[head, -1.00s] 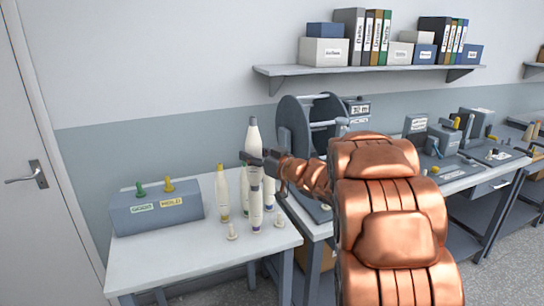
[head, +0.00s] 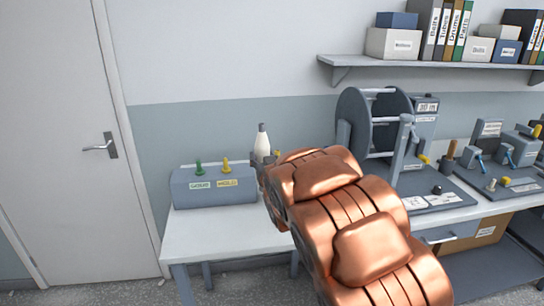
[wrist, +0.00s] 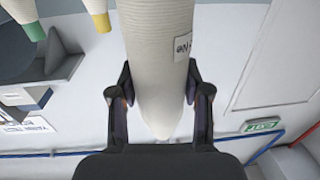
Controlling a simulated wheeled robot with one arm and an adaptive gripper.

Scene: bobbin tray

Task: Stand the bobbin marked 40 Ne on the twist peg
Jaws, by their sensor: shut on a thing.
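A pale, ribbed, tapering bobbin (wrist: 158,45) fills the middle of the wrist view. My gripper (wrist: 159,80) is shut on it, one finger on each side. A small label on its right side is partly cut off, and I cannot read the marking for sure. In the head view the held bobbin (head: 262,142) stands roughly upright, dark tip up, behind my arm. My arm hides its lower part and most of my gripper there. I cannot make out the twist peg in either view.
A grey block (head: 190,201) with green and yellow pegs, labelled GOOD and HOLD, stands left on the white table (head: 215,238). A large reel (head: 365,125) stands to the right. Two more bobbin ends, one green (wrist: 33,28), one yellow (wrist: 101,20), show upper left in the wrist view.

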